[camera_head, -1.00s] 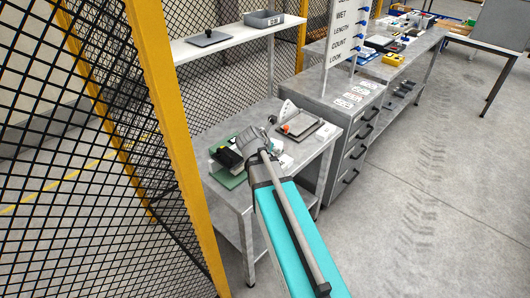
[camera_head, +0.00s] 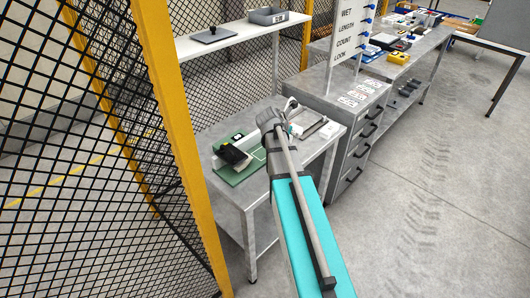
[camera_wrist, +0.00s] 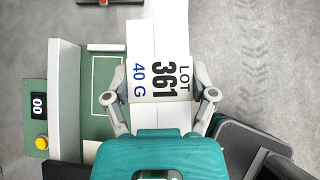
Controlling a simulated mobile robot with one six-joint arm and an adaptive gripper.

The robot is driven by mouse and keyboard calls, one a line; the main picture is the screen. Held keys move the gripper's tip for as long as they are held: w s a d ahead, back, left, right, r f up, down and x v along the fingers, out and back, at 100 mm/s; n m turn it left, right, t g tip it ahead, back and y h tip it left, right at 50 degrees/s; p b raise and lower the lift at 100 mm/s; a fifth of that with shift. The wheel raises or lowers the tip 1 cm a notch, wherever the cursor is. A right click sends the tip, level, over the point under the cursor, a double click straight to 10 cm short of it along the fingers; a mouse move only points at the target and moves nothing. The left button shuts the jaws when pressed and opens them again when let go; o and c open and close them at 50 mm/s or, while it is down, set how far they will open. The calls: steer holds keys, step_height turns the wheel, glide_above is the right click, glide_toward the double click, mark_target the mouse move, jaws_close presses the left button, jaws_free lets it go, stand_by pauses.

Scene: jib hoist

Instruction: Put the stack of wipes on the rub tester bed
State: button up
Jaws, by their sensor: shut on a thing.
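The stack of wipes (camera_wrist: 160,55) is white, with a "LOT 361 40 G" label facing the wrist camera. My gripper (camera_wrist: 163,95) is shut on it, one finger at each side. The rub tester (camera_wrist: 38,110) is left of the stack in the wrist view, with a "00" display and a yellow button. Its green bed (camera_wrist: 106,80) has a white outlined rectangle, and the stack overlaps its right side in the picture. In the head view, the green tester base (camera_head: 232,176) is on the metal table, and my arm hides the gripper and most of the stack.
A black block (camera_head: 233,157) shows over the tester in the head view. A dark grey object (camera_wrist: 245,150) is at lower right in the wrist view. A drawer cabinet (camera_head: 352,150) stands right of the table, and a yellow post (camera_head: 165,110) with mesh stands left.

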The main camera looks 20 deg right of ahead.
mark_target(251, 144)
steer(key=w+d+m, duration=0.1)
steer(key=d, duration=0.5)
steer(key=shift+w+g, duration=0.25)
steer(key=shift+g, duration=0.15)
steer(key=shift+r, duration=0.1)
steer(key=w+a+f+b, duration=0.2)
steer(key=a+f+b, duration=0.1)
steer(key=w+a+f+b, duration=0.3)
steer(key=a, duration=0.1)
steer(key=w+a+f+b, duration=0.3)
steer(key=shift+a, duration=0.35)
steer(key=shift+w+a+f+b, duration=0.15)
steer(key=shift+a+f+b, duration=0.05)
steer(key=shift+f+b, duration=0.25)
steer(key=shift+w+a+f+b, duration=0.1)
steer(key=shift+a+f+b, duration=0.05)
steer(key=shift+f+b, duration=1.35)
steer(key=shift+f, duration=0.05)
